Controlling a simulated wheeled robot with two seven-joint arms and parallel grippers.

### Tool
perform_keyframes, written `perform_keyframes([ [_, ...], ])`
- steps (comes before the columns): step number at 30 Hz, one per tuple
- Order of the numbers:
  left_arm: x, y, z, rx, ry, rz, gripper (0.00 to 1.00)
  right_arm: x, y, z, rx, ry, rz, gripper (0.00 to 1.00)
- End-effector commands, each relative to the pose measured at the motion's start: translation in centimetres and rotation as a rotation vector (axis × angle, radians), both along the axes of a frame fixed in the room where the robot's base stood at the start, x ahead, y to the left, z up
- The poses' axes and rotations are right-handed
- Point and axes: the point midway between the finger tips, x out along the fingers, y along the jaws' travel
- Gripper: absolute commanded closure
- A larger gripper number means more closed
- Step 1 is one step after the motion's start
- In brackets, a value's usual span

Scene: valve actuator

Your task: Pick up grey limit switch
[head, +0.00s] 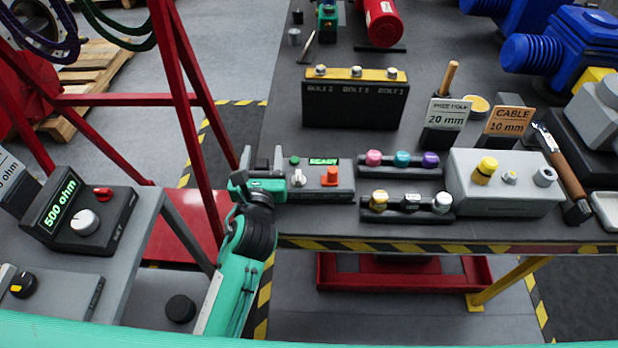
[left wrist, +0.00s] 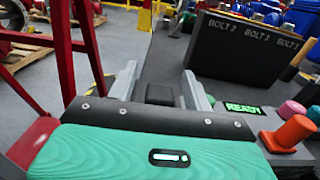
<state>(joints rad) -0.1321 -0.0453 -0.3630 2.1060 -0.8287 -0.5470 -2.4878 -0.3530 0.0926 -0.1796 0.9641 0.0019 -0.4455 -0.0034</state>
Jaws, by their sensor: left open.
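My left gripper (head: 262,160) is open at the near left edge of the grey table. In the left wrist view its two fingers (left wrist: 170,88) stand apart, with a small dark block between them; I cannot tell whether that block is part of the gripper. No part is clearly labelled as the limit switch. I cannot tell whether one is the grey limit switch. My right gripper is not in view.
A control box (head: 340,185) reading READY, with an orange knob, is just right of my gripper. A rack with pink, teal and purple knobs (head: 402,160) and a grey button box (head: 510,205) stand further right. The black bolt block (head: 355,105) stands behind. A red frame (head: 180,80) rises left.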

Motion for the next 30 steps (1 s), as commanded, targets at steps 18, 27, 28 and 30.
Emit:
perform_keyframes([
  [18, 0.0, 0.0, 0.1, -0.002, -0.003, 0.0, 1.0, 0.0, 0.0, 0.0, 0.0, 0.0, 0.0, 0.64],
  [27, 0.0, 0.0, 2.6, -0.002, -0.009, -0.002, 1.0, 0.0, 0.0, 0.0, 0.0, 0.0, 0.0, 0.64],
  [28, 0.0, 0.0, 3.2, -0.001, -0.01, -0.002, 1.0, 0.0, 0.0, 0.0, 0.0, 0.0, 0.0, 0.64],
  [30, 0.0, 0.0, 4.7, -0.001, -0.011, -0.001, 1.0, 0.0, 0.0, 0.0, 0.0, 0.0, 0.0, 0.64],
])
